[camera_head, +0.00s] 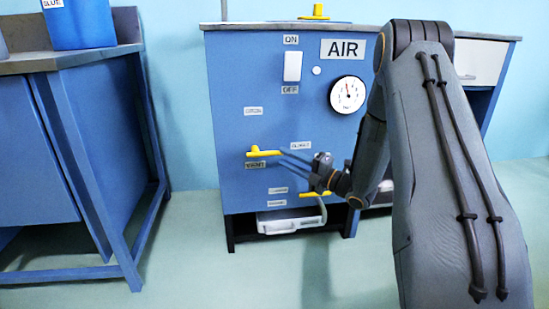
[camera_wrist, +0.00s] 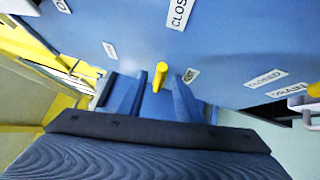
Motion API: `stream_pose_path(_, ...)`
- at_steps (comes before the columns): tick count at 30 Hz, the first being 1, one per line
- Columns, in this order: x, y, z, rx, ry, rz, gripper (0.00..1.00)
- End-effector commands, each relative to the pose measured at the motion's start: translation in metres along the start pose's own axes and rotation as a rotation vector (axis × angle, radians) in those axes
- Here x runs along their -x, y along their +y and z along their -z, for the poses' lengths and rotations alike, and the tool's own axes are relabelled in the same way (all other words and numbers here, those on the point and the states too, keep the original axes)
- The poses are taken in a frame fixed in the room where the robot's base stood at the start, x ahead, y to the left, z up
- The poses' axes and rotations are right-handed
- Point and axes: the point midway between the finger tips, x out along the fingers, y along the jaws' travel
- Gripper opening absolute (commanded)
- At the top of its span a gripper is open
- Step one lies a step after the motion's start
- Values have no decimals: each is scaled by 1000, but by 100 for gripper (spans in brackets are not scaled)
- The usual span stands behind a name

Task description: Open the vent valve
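The vent valve's yellow handle (camera_head: 262,153) is on the front of the blue AIR cabinet, above a VENT label (camera_head: 263,165). It lies level, its lever pointing right toward a small label (camera_head: 300,145). My gripper (camera_head: 284,158) reaches in from the right, with its fingertips at the lever's right end. In the wrist view, the yellow lever (camera_wrist: 160,75) shows end-on between the two spread fingers of my gripper (camera_wrist: 154,92). Gaps show on both sides of the lever. Contact is not visible.
The AIR cabinet (camera_head: 232,85) also has a white switch (camera_head: 292,66) and a gauge (camera_head: 348,95). A white tray (camera_head: 288,222) is under it. A blue workbench (camera_head: 100,130) stands left, with free floor between.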

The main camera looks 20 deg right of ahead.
Motion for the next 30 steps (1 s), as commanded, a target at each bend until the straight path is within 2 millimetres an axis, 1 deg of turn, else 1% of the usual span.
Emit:
stream_pose_path(1,-10,-2,1,1,4,0,32)
stream_pose_path(3,-20,-2,1,1,2,-1,32)
stream_pose_path(9,-45,-2,1,-1,1,0,32)
stream_pose_path(13,-52,-2,0,-1,0,2,32)
stream_pose_path(21,-53,-1,0,-2,-1,2,32)
stream_pose_path(23,-53,-1,0,-2,-1,2,23)
stream_pose_path(27,-53,-1,0,-2,-1,2,0)
stream_pose_path(30,-53,-1,0,-2,-1,2,0)
